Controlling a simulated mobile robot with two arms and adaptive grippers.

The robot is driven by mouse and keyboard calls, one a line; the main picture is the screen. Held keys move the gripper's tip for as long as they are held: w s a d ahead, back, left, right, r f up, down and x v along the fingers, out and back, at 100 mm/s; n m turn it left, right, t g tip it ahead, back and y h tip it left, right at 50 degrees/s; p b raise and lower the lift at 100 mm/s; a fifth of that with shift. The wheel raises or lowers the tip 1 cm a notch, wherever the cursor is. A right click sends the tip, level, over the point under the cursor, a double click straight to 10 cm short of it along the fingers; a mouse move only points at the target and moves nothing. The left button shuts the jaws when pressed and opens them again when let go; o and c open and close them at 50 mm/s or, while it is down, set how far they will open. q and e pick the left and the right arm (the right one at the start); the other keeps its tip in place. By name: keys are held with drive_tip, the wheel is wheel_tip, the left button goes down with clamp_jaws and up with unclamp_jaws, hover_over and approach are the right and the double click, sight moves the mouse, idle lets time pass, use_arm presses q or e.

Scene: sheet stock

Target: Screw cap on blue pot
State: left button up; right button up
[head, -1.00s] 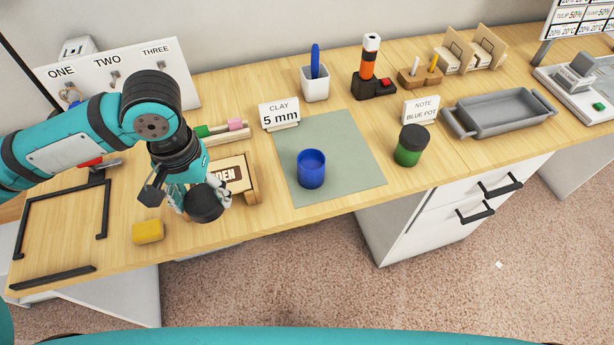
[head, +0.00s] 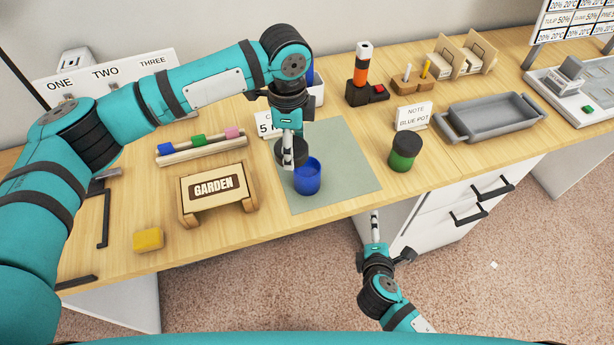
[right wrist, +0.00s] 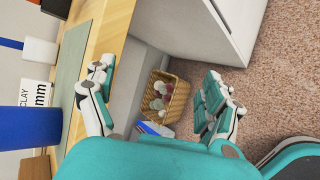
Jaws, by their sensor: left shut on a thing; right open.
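The blue pot (head: 307,178) stands upright and uncapped on the grey-green mat (head: 345,165); its blue side also shows at the left of the right wrist view (right wrist: 30,127). My left gripper (head: 289,141) points down and is shut on a black cap (head: 292,155). The cap is at the back left of the pot's rim and overlaps it in the head view; I cannot tell whether they touch. My right gripper (head: 374,225) is open and empty in front of the desk edge, and its spread fingers show in the right wrist view (right wrist: 160,105).
A green pot with a dark lid (head: 404,150) stands right of the mat, near a "NOTE BLUE POT" card (head: 413,116). A GARDEN stand (head: 215,188) and a yellow block (head: 148,239) are at the left. A grey tray (head: 492,117) is at the right.

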use_arm(q)
drive_tip(key=shift+w+d+r+m, duration=0.1)
drive_tip(key=shift+w+d+m, duration=0.25)
drive_tip(key=shift+d+m, duration=0.25)
drive_tip(key=shift+w+d+r+m, duration=0.1)
drive_tip(key=shift+w+d+m, duration=0.2)
drive_tip(key=shift+d+m, duration=0.25)
use_arm(e)
wheel_tip(320, 180, up, 8)
drive_tip(key=w+a+f+n+t, duration=0.1)
drive_tip(key=t, duration=0.1)
use_arm(q)
drive_tip(key=shift+w+d+m, duration=0.2)
drive_tip(key=shift+d+m, duration=0.05)
drive_tip(key=shift+m, duration=0.2)
use_arm(e)
drive_tip(key=n+t+y, duration=0.4)
drive_tip(key=n+y, duration=0.5)
drive_tip(key=n, duration=1.1)
approach(311, 181)
use_arm(q)
drive_tip(key=shift+w+d+m, duration=0.1)
drive_tip(key=shift+d+m, duration=0.15)
drive_tip(key=shift+m, duration=0.15)
use_arm(e)
drive_tip(key=shift+w+a+f, duration=0.15)
drive_tip(key=shift+w, duration=0.35)
drive_tip(key=shift+w, duration=0.1)
drive_tip(key=x, duration=1.2)
drive_tip(key=shift+f, duration=0.25)
